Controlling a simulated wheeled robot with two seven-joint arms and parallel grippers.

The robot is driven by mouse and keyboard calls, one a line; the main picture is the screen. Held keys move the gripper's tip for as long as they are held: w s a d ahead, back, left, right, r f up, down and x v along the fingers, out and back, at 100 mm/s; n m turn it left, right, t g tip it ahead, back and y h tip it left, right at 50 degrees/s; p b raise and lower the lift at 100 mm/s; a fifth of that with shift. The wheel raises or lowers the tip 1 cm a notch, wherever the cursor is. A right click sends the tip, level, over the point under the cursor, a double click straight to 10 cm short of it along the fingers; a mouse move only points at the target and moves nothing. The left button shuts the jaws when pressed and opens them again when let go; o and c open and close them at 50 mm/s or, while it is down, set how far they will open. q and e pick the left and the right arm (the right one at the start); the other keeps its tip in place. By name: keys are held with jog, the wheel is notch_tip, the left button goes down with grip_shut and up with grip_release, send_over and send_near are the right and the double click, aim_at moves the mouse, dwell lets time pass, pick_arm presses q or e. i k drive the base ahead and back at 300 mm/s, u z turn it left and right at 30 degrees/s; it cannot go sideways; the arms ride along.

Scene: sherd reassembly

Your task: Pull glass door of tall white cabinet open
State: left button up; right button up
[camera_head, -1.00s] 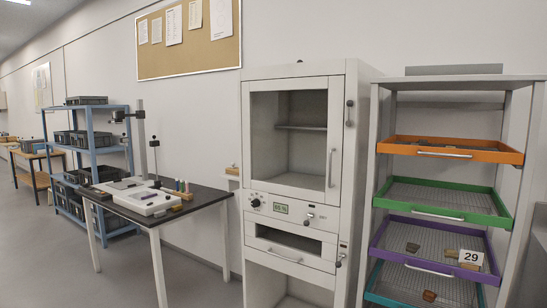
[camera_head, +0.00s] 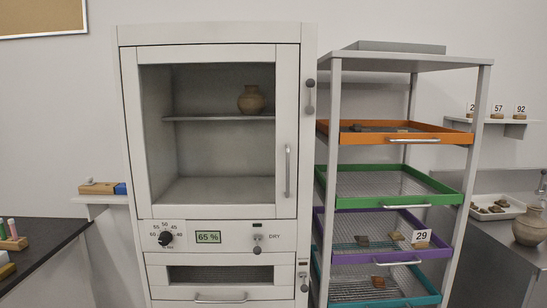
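The tall white cabinet (camera_head: 220,40) stands upright in the middle of the head view. Its glass door (camera_head: 216,130) is shut, with a white frame and a vertical metal handle (camera_head: 287,172) on the right side. Through the glass a tan pot (camera_head: 251,99) sits on an inner shelf (camera_head: 219,118). Below the door are a dial (camera_head: 165,238), a green display reading 65 % (camera_head: 208,237) and a small knob (camera_head: 257,240) marked DRY. Neither of my grippers shows in the head view.
A rack with coloured trays, orange (camera_head: 404,139), green (camera_head: 404,200) and purple (camera_head: 400,256), stands close to the cabinet's right. A dark-topped table (camera_head: 40,254) is at left. A counter (camera_head: 490,242) with a tray of sherds and a jar is at far right.

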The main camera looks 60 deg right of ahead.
aim_at(286, 56)
jog(key=z, duration=1)
jog(key=i, duration=1.05)
jog(key=z, duration=1.2)
